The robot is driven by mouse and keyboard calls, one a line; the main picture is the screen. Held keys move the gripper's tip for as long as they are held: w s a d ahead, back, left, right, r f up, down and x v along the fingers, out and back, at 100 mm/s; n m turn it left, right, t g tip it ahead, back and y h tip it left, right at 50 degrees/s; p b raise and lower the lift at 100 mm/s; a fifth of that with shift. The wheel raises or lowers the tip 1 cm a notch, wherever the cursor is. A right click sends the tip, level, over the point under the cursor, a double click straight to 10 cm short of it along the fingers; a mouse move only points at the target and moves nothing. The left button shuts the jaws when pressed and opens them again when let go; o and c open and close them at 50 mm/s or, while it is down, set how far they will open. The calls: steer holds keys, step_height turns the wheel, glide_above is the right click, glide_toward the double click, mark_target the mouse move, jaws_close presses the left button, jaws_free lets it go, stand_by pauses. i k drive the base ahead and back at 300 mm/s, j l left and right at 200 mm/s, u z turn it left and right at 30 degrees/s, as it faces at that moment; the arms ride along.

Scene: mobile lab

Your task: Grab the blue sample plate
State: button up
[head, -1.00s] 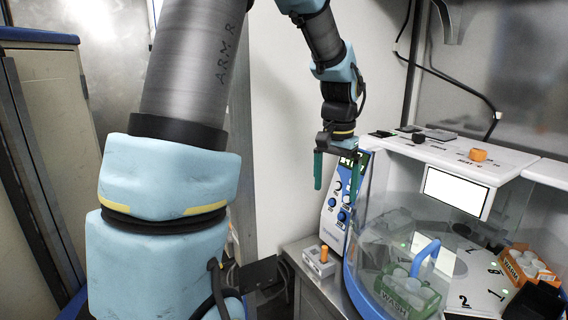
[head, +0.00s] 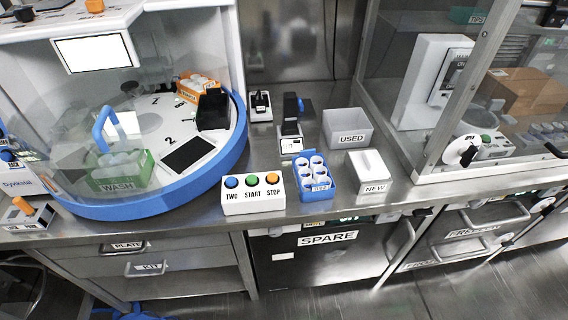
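A blue holder (head: 314,177) with several round white-and-dark openings stands on the steel bench in the middle of the head view. It is the blue item that best fits the sample plate, but I cannot be sure. A small label on its front is too small to read for certain. It sits upright, between a white button box and a white box marked NEW. My gripper and arm are not in this view.
The button box (head: 253,193) has blue, green and orange buttons. The NEW box (head: 369,175) and grey USED bin (head: 347,129) stand at right, with a small black device (head: 291,126) behind. A blue-rimmed round machine (head: 150,205) fills the left. Glass cabinet (head: 480,90) at right.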

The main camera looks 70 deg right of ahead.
mark_target(314, 181)
steer(key=k+l+u, duration=0.35)
steer(key=k, duration=0.45)
steer(key=k+l+u, duration=0.35)
steer(key=k, duration=0.55)
steer(key=k+u, duration=0.4)
steer(key=k, duration=0.45)
steer(key=j, duration=0.1)
